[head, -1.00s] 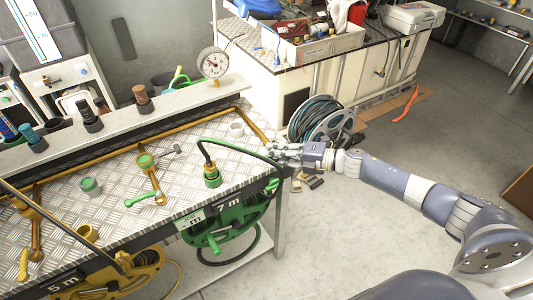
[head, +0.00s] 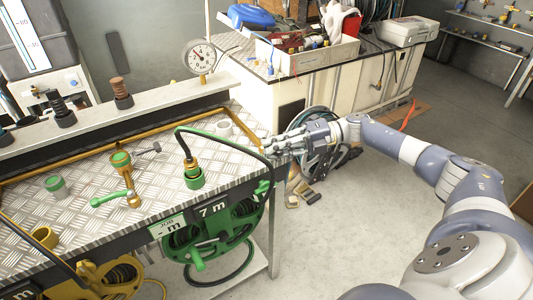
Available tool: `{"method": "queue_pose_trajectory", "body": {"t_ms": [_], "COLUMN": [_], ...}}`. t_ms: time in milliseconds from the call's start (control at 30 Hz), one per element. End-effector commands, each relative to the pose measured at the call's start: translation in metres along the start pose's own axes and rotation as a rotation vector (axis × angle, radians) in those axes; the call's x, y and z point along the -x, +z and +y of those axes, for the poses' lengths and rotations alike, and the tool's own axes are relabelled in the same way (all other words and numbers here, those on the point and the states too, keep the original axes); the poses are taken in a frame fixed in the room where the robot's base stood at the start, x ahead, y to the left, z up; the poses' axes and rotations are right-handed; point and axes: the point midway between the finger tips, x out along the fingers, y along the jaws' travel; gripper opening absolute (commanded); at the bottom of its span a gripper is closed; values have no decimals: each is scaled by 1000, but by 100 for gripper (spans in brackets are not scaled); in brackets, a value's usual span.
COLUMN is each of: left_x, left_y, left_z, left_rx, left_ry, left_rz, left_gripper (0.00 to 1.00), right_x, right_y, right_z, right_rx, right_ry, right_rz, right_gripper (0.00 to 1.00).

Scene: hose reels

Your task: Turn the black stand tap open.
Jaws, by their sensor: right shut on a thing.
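No stand tap that is plainly black can be made out. A brass tap (head: 131,199) with green parts stands on the ribbed metal bench top, a dark grey handle-like piece beside it. My right gripper (head: 270,147) is at the bench's right corner, to the right of this tap and well apart from it. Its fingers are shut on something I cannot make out. My left gripper is not in view.
A green hose reel (head: 205,240) hangs under the bench front, a yellow reel (head: 105,280) to its left. A pressure gauge (head: 199,56) stands on the back ledge. Another reel (head: 322,160) stands on the floor behind my right gripper. The floor at the right is clear.

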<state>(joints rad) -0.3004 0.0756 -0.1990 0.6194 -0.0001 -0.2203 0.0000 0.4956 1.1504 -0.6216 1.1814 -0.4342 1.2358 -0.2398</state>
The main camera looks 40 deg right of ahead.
Motion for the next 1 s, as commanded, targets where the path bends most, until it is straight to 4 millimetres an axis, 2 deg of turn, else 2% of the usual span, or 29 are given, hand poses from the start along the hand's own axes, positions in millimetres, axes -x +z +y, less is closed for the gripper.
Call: {"method": "queue_pose_trajectory", "body": {"t_ms": [100,400,433,500,833,1000], "left_x": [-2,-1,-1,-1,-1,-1], "left_y": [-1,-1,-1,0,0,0], "left_z": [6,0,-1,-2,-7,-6], "left_rx": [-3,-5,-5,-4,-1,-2], "left_ry": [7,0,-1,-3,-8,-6], "left_rz": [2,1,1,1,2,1], "left_gripper": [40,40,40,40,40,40], "right_x": [1,1,1,1,2,18], "right_y": [-2,-2,-2,-2,-1,0], "right_z": [-2,-1,-1,-1,0,-1], "right_rx": [3,3,3,3,2,0], "right_ry": [-3,-2,-2,-2,0,-2], "right_rz": [7,8,8,7,5,2], "right_gripper": [0,0,19,31,31,31]}}
